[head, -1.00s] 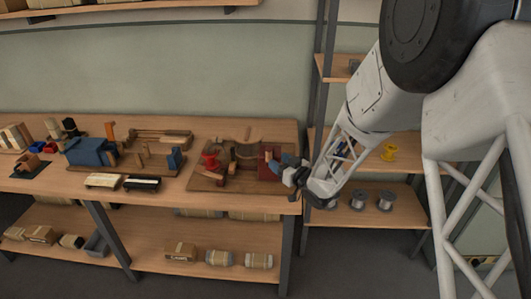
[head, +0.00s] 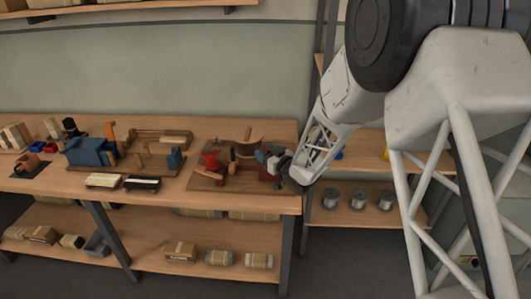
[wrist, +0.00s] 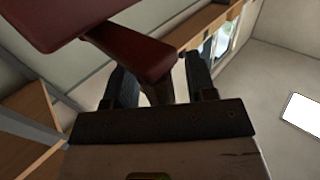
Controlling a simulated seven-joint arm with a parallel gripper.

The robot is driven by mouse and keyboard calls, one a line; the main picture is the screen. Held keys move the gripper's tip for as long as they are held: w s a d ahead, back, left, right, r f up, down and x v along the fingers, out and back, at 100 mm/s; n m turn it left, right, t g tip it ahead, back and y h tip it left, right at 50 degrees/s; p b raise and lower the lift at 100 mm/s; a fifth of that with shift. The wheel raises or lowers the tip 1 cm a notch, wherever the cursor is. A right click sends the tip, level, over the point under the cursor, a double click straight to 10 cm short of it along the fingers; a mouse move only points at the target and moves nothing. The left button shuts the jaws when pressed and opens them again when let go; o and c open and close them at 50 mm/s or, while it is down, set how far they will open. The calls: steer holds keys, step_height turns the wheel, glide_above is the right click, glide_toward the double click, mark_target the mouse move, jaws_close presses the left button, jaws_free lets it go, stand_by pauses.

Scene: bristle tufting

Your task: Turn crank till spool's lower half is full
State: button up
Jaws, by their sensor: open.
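A red spool (head: 211,160) stands on the wooden baseboard (head: 205,183) at the right of the bench; its fill is too small to make out. A dark red block (head: 267,175) stands to its right, partly hidden by my gripper (head: 268,154). In the wrist view, a dark red arm (wrist: 135,50), apparently the crank, runs from a dark red body (wrist: 85,18) toward my gripper (wrist: 160,80). A brown handle (wrist: 157,93) shows between the two fingers. The fingers are open, with a gap visible on the right of the handle.
A blue block machine (head: 88,151) and a pale and a dark brush-like block (head: 142,183) lie left on the bench. Grey spools (head: 358,200) stand on the right shelf. Wrapped parcels (head: 180,251) lie on the shelf below.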

steer(key=shift+w+a, duration=0.1)
steer(key=shift+a, duration=0.05)
jaws_close()
steer(key=shift+g, duration=0.3)
stand_by(0.3)
steer(key=w+d+n+g+y, duration=0.1)
steer(key=w+d+n+g, duration=0.1)
steer(key=d+n+g, duration=0.2)
steer(key=w+d+n+g+y, duration=0.1)
steer(key=d+n+g, duration=0.3)
steer(key=n+g, duration=0.7)
steer(key=shift+w+d+g+y, duration=0.25)
steer(key=shift+w+g, duration=0.55)
steer(key=shift+g, duration=2.4)
